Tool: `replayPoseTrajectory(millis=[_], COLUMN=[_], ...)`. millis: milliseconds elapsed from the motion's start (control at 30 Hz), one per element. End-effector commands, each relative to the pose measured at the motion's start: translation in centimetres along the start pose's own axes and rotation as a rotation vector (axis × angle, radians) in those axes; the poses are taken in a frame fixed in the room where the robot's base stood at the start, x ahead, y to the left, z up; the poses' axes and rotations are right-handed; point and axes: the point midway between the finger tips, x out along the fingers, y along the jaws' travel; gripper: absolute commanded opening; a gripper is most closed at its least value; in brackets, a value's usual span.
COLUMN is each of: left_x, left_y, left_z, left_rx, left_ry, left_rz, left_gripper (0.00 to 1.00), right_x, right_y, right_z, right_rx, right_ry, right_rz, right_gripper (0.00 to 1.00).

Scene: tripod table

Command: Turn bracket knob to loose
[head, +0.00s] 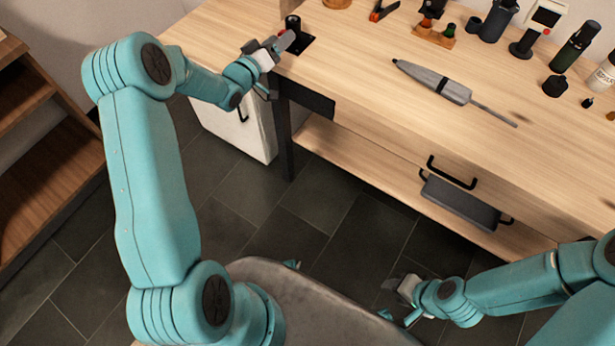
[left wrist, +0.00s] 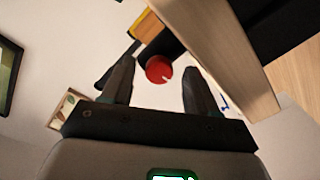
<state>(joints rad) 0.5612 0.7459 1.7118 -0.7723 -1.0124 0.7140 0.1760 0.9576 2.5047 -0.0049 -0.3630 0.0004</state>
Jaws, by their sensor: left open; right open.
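The red round knob (left wrist: 158,69) with a white pointer mark shows in the left wrist view, between and beyond the two dark fingers of my left gripper (left wrist: 158,85). The fingers stand apart on either side of it in the picture; I cannot tell whether they touch it. In the head view my left gripper (head: 272,44) is at the table's left corner, next to a black bracket post (head: 293,22), and largely hides the knob. My right gripper (head: 398,298) is open and empty, low in front of the table.
The wooden table (head: 350,85) carries a grey pen-like tool (head: 432,80) and several dark items along its back. A yellow part (left wrist: 148,27) and a pale table edge (left wrist: 215,60) lie close to the knob.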

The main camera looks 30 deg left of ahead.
Motion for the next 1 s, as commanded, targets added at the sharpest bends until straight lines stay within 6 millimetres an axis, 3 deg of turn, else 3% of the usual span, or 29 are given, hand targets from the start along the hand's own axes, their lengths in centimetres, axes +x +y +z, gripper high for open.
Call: replayPoseTrajectory(millis=[267,333,1000], left_x=[-0.1,-2.0,-16.8], left_y=[0.3,-0.2,-0.1], left_z=[-0.4,0.0,0.0], left_rx=[0.423,0.412,0.408], left_ry=[-0.003,-0.002,0.000], left_rz=[-0.001,-0.003,-0.004], left_gripper=[0.59,0.59,0.59], right_x=[-3.6,-2.5,-1.3], right_y=[-1.3,-0.9,-0.5], right_z=[0.1,0.0,0.0], right_rx=[0.000,0.000,0.000], right_ry=[0.000,0.001,0.000], right_rz=[0.000,0.000,0.000], right_gripper=[0.43,0.43,0.43])
